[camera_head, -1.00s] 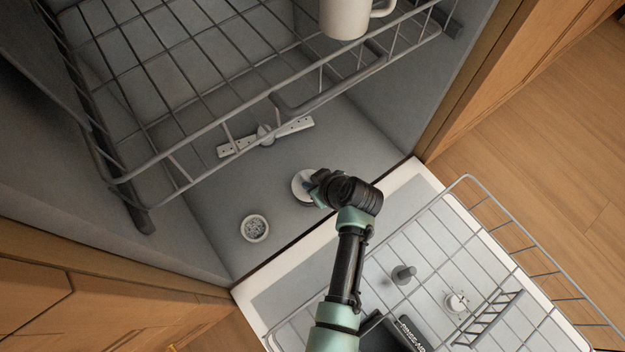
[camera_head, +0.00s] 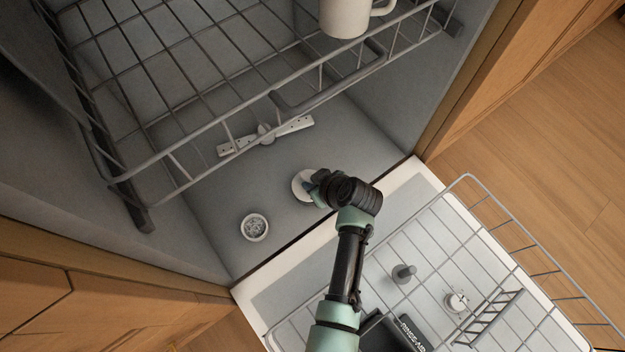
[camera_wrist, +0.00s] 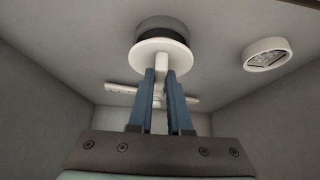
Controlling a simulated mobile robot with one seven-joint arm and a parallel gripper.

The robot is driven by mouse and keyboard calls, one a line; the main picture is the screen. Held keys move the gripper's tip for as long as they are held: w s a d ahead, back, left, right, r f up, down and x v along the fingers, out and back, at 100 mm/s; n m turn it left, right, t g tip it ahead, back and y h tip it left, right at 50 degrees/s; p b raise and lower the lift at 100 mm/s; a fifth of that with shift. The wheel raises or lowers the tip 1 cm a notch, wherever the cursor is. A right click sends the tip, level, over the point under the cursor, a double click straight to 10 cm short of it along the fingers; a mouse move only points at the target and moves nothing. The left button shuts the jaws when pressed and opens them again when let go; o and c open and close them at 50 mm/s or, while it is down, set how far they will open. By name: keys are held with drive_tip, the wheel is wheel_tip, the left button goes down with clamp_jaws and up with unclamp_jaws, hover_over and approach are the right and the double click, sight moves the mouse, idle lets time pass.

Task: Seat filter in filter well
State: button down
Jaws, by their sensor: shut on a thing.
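The filter shows as a white disc with a short stem in the wrist view (camera_wrist: 150,52) and as a pale disc in the head view (camera_head: 301,187). My gripper's blue fingers (camera_wrist: 161,78) are shut on the stem; in the head view my gripper (camera_head: 314,182) is low over the tub floor and covers part of the disc. A dark band and a grey round body (camera_wrist: 168,24) show behind the disc. I cannot tell whether the grey body is the filter well's collar or part of the filter, nor how deep the filter sits.
A round white cup with a grated inside (camera_head: 255,228) stands on the floor to the left. A spray arm (camera_head: 292,127) lies behind. A wire rack (camera_head: 190,178) with a mug (camera_head: 345,18) hangs above. The open door (camera_head: 415,185) carries another rack (camera_head: 490,200).

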drive_tip(key=shift+f+b, duration=0.9)
drive_tip(key=shift+f, duration=0.15)
drive_tip(key=c, duration=0.8)
unclamp_jaws()
drive_tip(key=shift+o, duration=0.2)
drive_tip(key=p+v, duration=0.7)
drive_tip(key=shift+r, duration=0.1)
idle(0.7)
